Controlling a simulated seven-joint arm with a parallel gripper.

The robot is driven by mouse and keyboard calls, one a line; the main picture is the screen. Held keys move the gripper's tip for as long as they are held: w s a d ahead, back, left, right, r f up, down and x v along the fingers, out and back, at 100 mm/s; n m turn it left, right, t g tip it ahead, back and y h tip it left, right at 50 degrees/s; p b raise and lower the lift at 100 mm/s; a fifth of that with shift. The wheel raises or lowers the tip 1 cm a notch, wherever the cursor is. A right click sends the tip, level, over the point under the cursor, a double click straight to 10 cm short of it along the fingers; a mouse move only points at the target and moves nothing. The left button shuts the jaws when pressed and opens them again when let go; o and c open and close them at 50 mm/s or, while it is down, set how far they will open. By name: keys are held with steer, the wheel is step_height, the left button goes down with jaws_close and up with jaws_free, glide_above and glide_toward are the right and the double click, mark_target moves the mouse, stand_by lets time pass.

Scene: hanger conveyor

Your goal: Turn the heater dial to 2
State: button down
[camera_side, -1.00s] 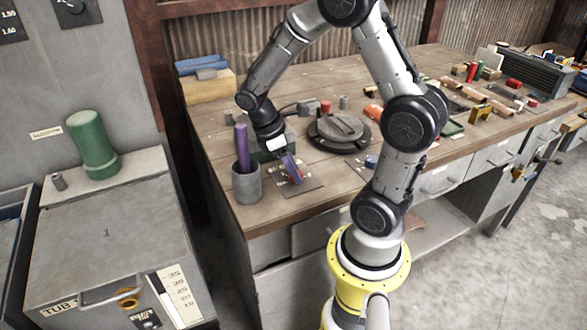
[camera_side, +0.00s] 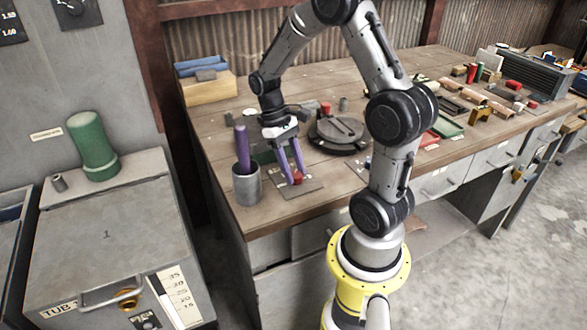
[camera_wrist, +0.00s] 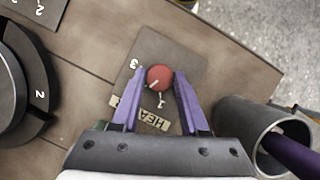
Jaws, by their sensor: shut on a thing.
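The heater dial is a red round knob (camera_wrist: 160,76) with a white pointer line, on a dark plate (camera_wrist: 183,62) on the bench. The pointer slants to the lower left in the wrist view. A 3 is readable to the knob's upper left and a 1 just below it; I see no 2 on this plate, and the left finger covers part of it. A partly hidden label reads "HEA". My gripper (camera_wrist: 161,73) has its purple fingers on either side of the knob, shut on it. The side view also shows the knob (camera_side: 298,179) between the fingertips.
A grey cup (camera_side: 246,186) holding a purple rod stands close beside the plate, left in the side view and right in the wrist view (camera_wrist: 236,112). A dark round numbered dial (camera_side: 337,135) sits behind to the right. The bench's front edge is near.

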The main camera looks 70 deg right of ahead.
steer(key=shift+m, duration=0.6)
steer(key=shift+c, duration=2.1)
jaws_free()
steer(key=shift+r, duration=0.1)
steer(key=v, duration=1.3)
steer(key=shift+d+r, duration=0.3)
steer(key=shift+d, duration=0.05)
